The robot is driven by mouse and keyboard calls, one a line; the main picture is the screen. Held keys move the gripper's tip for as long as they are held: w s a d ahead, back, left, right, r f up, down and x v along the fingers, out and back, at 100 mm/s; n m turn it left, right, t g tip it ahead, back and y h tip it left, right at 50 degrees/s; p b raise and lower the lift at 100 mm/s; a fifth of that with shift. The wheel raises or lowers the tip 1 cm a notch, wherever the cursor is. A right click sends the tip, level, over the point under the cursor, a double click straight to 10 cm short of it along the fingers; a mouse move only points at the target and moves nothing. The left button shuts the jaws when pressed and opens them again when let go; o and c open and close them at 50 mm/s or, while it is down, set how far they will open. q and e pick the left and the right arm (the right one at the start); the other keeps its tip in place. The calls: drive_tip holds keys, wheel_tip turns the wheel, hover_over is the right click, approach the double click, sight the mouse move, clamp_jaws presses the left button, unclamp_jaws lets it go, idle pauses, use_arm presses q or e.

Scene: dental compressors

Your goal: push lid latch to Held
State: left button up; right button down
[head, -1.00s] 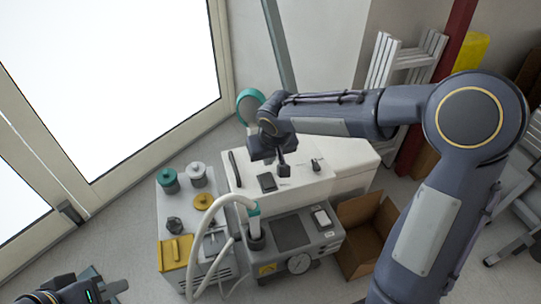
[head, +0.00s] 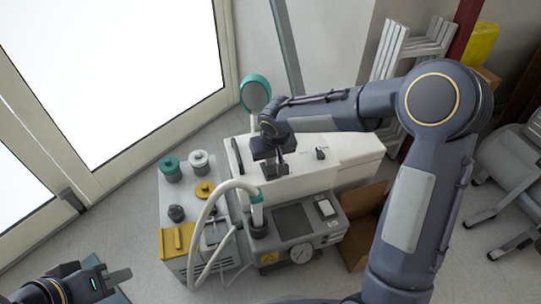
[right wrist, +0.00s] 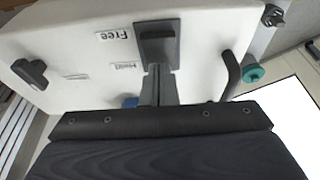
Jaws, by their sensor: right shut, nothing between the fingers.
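The lid latch is a dark rectangular slide on the white lid (head: 318,175) of the compressor unit. In the right wrist view the latch (right wrist: 156,32) lies straight ahead of the fingers, beside the printed labels "Free" (right wrist: 112,33) and a smaller one (right wrist: 123,65), seemingly "Held". My right gripper (right wrist: 158,70) is shut and empty. Its fingertips are at the near end of the latch; I cannot tell whether they touch. In the head view my right gripper (head: 279,170) covers part of the latch. My left gripper (head: 122,276) is low at the left, away from the unit.
A dark bar handle (right wrist: 231,75) and a dark knob (right wrist: 30,72) flank the latch on the lid. A pale hose (head: 207,215) arches in front of the unit. A grey gauge box (head: 325,235) and cardboard box (head: 362,225) stand nearby.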

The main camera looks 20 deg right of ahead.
sight(273, 170)
drive_tip(key=shift+s, duration=0.2)
drive_tip(key=shift+s+b, duration=0.45)
drive_tip(key=shift+s, duration=0.25)
drive_tip(key=shift+r+p, duration=0.45)
drive_tip(key=shift+r, duration=0.15)
drive_tip(key=p+v, duration=0.3)
drive_tip(key=shift+w+r, duration=0.25)
drive_tip(key=shift+w, duration=0.1)
drive_tip(key=p+v, duration=0.2)
drive_tip(key=v, duration=0.7)
drive_tip(key=shift+s+r+p, duration=0.15)
drive_tip(key=shift+s+p, duration=0.15)
drive_tip(key=shift+s, duration=0.2)
